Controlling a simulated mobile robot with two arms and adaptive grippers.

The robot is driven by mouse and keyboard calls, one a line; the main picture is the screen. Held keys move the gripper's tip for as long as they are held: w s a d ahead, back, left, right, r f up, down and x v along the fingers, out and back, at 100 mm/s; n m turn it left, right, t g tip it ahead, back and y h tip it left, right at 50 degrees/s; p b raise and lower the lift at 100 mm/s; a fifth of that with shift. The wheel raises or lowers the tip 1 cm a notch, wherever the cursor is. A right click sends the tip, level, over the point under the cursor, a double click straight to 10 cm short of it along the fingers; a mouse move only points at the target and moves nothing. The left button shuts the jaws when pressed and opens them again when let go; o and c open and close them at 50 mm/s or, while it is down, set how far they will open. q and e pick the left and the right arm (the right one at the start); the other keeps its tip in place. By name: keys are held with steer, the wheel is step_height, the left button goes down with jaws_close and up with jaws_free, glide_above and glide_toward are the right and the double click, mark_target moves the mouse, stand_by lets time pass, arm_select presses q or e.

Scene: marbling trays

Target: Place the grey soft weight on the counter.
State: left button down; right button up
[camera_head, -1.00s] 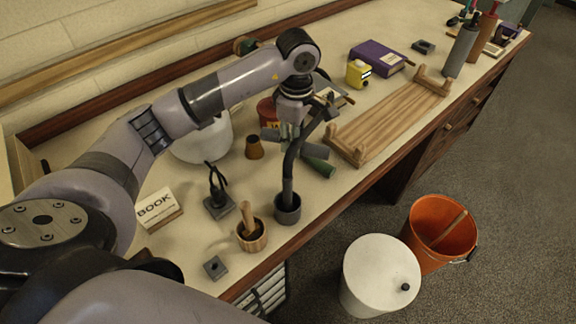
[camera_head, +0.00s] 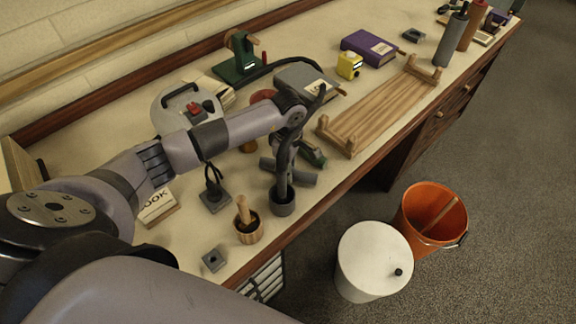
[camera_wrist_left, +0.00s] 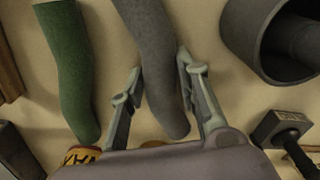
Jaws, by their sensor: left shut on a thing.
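The grey soft weight (camera_head: 304,179) is a limp grey roll held crosswise low over the counter (camera_head: 330,190), behind the dark pot. It also shows in the left wrist view (camera_wrist_left: 156,35), lying between the two fingers. My left gripper (camera_wrist_left: 160,75) is shut on it. In the head view the gripper (camera_head: 284,160) is partly hidden by my arm and the black curved stem. I cannot tell whether the weight touches the counter. A green soft weight (camera_wrist_left: 65,75) lies beside it, apart, and is partly hidden in the head view (camera_head: 313,153).
A dark pot (camera_head: 282,206) with a black curved stem stands close in front of the weight. A mortar (camera_head: 249,235) and a small grey stand (camera_head: 214,200) are to the left. A wooden rack (camera_head: 380,105) stands at the right. A white bin (camera_head: 372,262) and orange bucket (camera_head: 430,222) are on the floor.

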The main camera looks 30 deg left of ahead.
arm_select(q)
steer(key=shift+f+b, duration=0.15)
steer(key=shift+b, duration=0.15)
steer(key=c, duration=1.2)
jaws_free()
steer(key=shift+r+p, duration=0.25)
steer(key=shift+p, duration=0.05)
steer(key=shift+r, duration=0.35)
step_height(320, 180, up, 11)
steer(key=b, duration=0.2)
steer(key=shift+r+b, duration=0.15)
steer(key=shift+b, duration=0.15)
